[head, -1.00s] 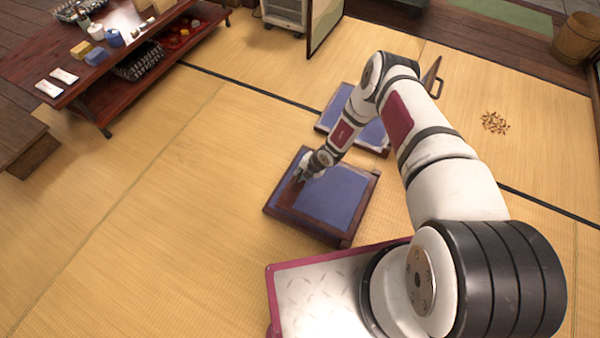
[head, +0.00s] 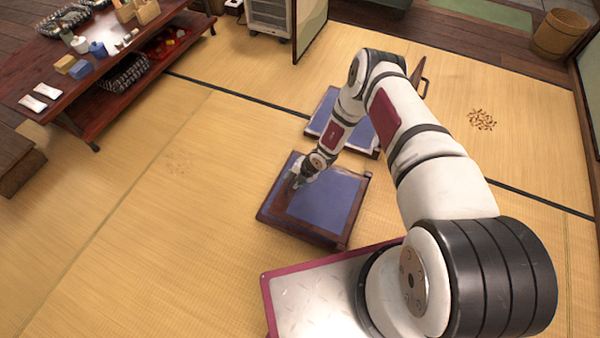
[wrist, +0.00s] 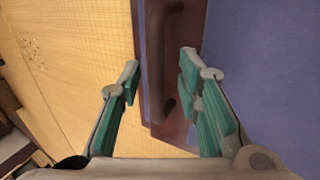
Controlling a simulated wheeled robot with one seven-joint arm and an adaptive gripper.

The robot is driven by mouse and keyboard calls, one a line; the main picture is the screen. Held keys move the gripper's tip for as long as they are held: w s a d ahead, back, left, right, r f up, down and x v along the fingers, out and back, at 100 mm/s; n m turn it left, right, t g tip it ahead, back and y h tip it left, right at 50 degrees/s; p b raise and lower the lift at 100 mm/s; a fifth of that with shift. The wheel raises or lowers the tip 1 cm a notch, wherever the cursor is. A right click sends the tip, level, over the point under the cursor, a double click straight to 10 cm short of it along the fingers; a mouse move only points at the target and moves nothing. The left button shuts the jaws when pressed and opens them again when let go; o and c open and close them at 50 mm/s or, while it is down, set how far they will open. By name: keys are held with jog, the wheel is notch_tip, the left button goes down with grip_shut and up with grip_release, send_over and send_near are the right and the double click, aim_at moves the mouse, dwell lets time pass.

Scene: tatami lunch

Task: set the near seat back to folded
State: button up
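The near seat (head: 332,203) is a low floor seat with a dark wooden frame and a blue pad, flat on the tatami. Its blue pad (wrist: 262,75) fills the right of the wrist view. A dark wooden strip with a bar handle (wrist: 163,60) runs beside the pad. My gripper (head: 296,181) is low over the seat's left part. In the wrist view my gripper (wrist: 160,76) is open, one finger on each side of the handle. I cannot tell whether the fingers touch it. The arm and gripper partly hide the back's wood, so its exact angle is unclear.
A second blue seat (head: 326,112) lies just behind, with its upright back (head: 424,85) partly hidden by my arm. A low red-brown table (head: 55,98) with dishes stands at left. Brown bits (head: 482,119) lie at right near a wooden tub (head: 560,35).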

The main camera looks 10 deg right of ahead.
jog(key=v, duration=1)
jog(key=shift+r, duration=0.35)
jog(key=shift+d, duration=0.1)
